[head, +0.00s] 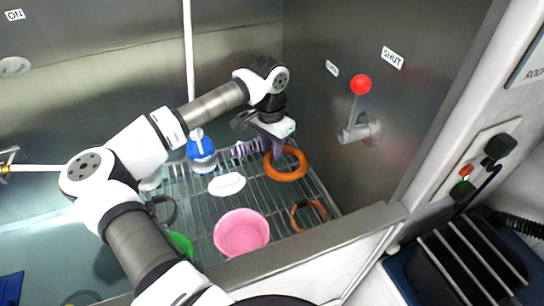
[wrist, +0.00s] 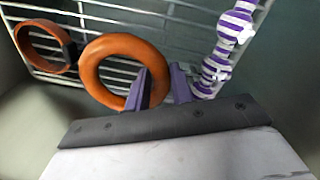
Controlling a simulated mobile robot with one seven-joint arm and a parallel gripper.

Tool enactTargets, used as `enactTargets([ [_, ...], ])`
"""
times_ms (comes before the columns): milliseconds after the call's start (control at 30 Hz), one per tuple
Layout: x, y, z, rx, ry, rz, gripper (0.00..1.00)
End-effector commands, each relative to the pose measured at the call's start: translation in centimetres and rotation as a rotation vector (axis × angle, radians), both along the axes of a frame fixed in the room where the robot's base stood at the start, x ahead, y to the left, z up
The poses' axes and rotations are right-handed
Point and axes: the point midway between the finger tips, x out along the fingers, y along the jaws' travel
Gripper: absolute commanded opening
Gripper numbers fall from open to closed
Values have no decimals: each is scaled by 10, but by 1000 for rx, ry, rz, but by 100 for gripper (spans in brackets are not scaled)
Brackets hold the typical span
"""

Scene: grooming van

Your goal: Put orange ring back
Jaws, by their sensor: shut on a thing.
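The orange ring (head: 285,164) is a thick round hoop near the right side of the wire rack, close to the steel wall. In the wrist view the orange ring (wrist: 112,68) sits at the left purple finger, with its right side at the fingertips. My gripper (head: 276,150) reaches down from above and is shut on the ring's rim. The purple fingers of my gripper (wrist: 160,85) also show in the wrist view. I cannot tell whether the ring touches the rack.
On the wire rack (head: 200,224) are a pink bowl (head: 241,233), a brown collar-like loop (head: 309,214), a white oval (head: 227,184), a blue bottle (head: 201,153) and a purple-and-white striped toy (head: 243,149). A red-knobbed lever (head: 361,85) juts from the right wall.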

Motion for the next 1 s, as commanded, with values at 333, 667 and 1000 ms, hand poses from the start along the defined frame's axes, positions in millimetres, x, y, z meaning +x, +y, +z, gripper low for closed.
enactTargets([
  [333,0,0,-40,0,1,0,0],
  [667,0,0,-46,1,-1,0,0],
  [1000,0,0,-45,1,-1,0,45],
])
